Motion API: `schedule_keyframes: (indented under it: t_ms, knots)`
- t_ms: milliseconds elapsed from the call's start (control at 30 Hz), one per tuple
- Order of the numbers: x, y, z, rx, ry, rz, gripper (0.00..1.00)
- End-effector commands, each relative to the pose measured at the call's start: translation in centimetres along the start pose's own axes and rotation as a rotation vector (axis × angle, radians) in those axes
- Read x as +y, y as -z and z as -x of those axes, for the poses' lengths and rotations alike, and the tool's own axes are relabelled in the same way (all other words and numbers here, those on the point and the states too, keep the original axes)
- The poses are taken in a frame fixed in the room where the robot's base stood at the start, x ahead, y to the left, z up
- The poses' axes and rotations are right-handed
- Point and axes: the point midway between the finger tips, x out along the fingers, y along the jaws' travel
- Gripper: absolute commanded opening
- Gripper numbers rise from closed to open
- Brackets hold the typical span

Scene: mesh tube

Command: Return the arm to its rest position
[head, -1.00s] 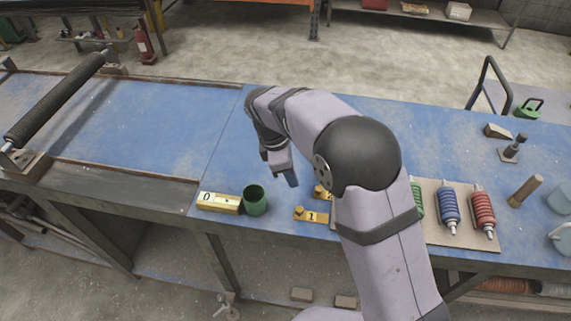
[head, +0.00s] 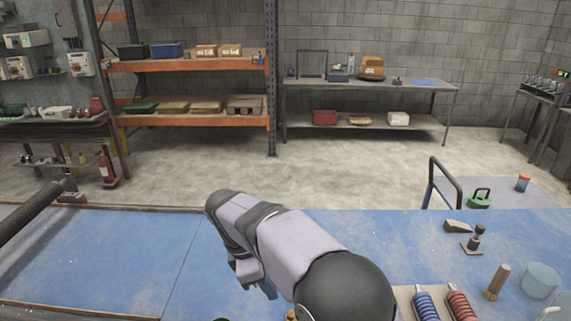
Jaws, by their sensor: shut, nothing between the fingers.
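My gripper (head: 267,289) is low in the head view, left of the big dark joint of my arm. It points down over the blue bench top (head: 130,260). Its fingers are shut with nothing between them. The wrist and forearm hide part of the bench behind them. Only the rim of a green cup (head: 220,319) shows at the bottom edge, below and left of my gripper. A sliver of a brass piece (head: 291,315) shows beside my arm.
A black roller (head: 30,225) lies at the left.

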Motion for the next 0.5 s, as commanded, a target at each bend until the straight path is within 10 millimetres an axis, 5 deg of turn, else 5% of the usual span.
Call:
schedule_keyframes:
  t_ms: [200, 333, 500]
  knots:
    - [-3.6, -9.3, -0.6, -0.061, 0.022, -0.326, 0.0]
    - [-6.9, -13.0, -2.3, -0.056, 0.047, -0.546, 0.0]
    - [-12.2, -14.9, -6.2, 0.019, 0.114, -0.906, 0.0]
